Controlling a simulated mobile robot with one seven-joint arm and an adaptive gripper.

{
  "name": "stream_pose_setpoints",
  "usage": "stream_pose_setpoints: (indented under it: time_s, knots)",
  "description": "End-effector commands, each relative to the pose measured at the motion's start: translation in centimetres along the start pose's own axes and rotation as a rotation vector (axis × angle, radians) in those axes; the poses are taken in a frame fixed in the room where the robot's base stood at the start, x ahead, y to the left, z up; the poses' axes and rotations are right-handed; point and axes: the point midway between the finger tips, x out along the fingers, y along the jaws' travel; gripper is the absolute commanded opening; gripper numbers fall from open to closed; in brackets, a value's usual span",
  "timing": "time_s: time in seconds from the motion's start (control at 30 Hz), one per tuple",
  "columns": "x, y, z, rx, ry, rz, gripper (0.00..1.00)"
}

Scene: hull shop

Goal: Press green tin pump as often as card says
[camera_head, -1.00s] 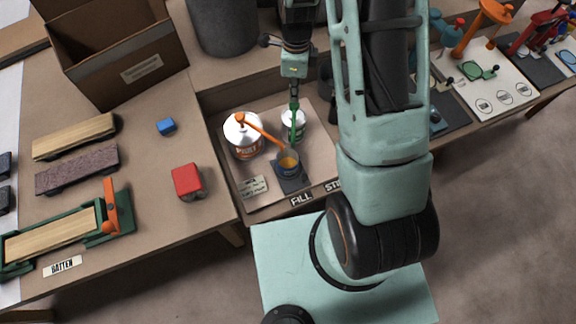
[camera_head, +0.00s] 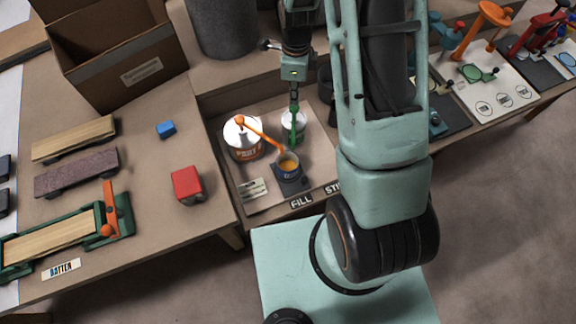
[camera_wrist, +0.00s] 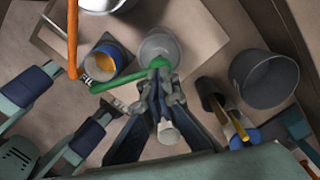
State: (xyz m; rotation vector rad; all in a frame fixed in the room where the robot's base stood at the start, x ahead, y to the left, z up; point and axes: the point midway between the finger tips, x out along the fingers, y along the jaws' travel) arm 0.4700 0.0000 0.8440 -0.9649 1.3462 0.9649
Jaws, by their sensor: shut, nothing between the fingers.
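The green tin pump (camera_head: 294,122) stands on a pale tin (camera_head: 298,133) in the tray area. My gripper (camera_head: 294,106) points down right over its top, with its fingers together and holding nothing. In the wrist view my fingertips (camera_wrist: 158,84) overlap the green pump head (camera_wrist: 159,63), and they appear to touch it. The green spout reaches over to the cup (camera_wrist: 108,60), which holds orange liquid. The cup (camera_head: 289,168) sits on a dark pad. The card (camera_head: 253,189) lies at the tray's front left; its writing is too small to read.
A larger white and orange tin (camera_head: 241,141) with an orange pump (camera_head: 262,130) stands left of the cup, its spout also over the cup. A dark container (camera_wrist: 262,78) is to the right. A red block (camera_head: 186,184) lies on the left bench.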

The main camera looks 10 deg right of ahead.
Motion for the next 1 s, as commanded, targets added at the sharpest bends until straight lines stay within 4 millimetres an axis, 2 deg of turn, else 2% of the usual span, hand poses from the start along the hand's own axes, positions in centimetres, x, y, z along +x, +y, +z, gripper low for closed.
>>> stream_pose_setpoints:
  time_s: [0.47, 1.0]
  knots:
    - [0.2, 0.0, 0.0, 0.000, 0.000, 0.000, 0.00]
    - [2.1, 0.0, 0.0, 0.000, 0.000, 0.000, 0.00]
